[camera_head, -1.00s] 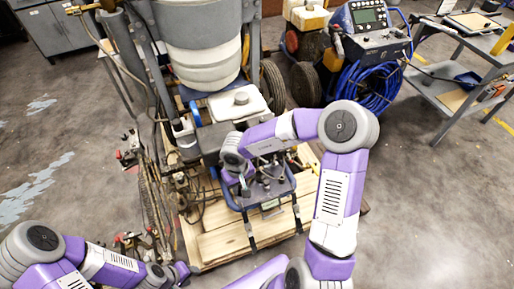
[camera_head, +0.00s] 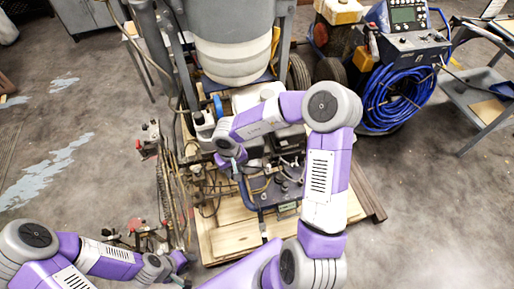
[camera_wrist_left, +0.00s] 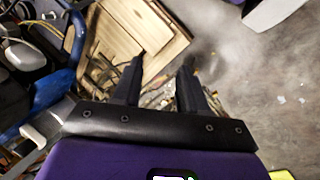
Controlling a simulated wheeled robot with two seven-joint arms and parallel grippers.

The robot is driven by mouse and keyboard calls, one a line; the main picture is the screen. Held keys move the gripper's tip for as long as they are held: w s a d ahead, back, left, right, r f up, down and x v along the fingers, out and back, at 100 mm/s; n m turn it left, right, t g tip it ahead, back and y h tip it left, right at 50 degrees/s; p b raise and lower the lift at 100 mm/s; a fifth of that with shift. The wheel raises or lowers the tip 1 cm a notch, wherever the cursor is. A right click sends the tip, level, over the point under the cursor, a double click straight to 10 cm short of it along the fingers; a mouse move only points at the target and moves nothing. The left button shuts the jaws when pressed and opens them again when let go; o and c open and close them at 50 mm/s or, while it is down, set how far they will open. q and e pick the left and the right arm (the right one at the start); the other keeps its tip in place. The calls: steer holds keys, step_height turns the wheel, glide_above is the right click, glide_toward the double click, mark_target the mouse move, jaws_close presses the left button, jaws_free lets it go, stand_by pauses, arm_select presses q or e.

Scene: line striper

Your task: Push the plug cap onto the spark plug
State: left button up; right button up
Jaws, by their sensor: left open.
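The line striper's engine (camera_head: 288,190) sits low on the machine, partly hidden by my right arm. Hoses and wires surround it. I cannot make out the plug cap or the spark plug; they are too small or covered. My right arm reaches over the engine, and its gripper (camera_head: 236,168) points down at the engine's left side. Its fingers are too small and cluttered to read. My left gripper (camera_head: 183,268) is at the lower left, away from the engine. In the left wrist view its two dark fingers (camera_wrist_left: 162,62) stand apart with nothing between them.
The machine stands over a wooden pallet (camera_head: 228,240). Hoses and red-handled fittings (camera_head: 140,230) lie left of it. A unit with a coiled blue hose (camera_head: 395,97) stands behind right, near a grey shelf cart (camera_head: 478,110). Floor on the right is free.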

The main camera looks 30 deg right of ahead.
steer(key=w+d+f+m+p, duration=0.2)
steer(key=d+f+m+p, duration=0.2)
steer(key=d, duration=0.5)
steer(key=w+d+f+m+p, duration=0.2)
steer(key=d+f+m+p, duration=0.25)
steer(key=d, duration=0.45)
step_height(320, 180, down, 5)
steer(key=b, duration=0.6)
steer(key=shift+d+r, duration=0.1)
steer(key=shift+d, duration=0.05)
steer(key=shift+s+r+p, duration=0.1)
steer(key=shift+p, duration=0.4)
steer(key=shift+s+f, duration=0.1)
steer(key=shift+f, duration=0.25)
steer(key=shift+r, duration=0.1)
stand_by(0.4)
steer(key=shift+r+p, duration=0.2)
steer(key=shift+p, duration=0.3)
stand_by(0.3)
steer(key=shift+p, duration=0.75)
stand_by(0.5)
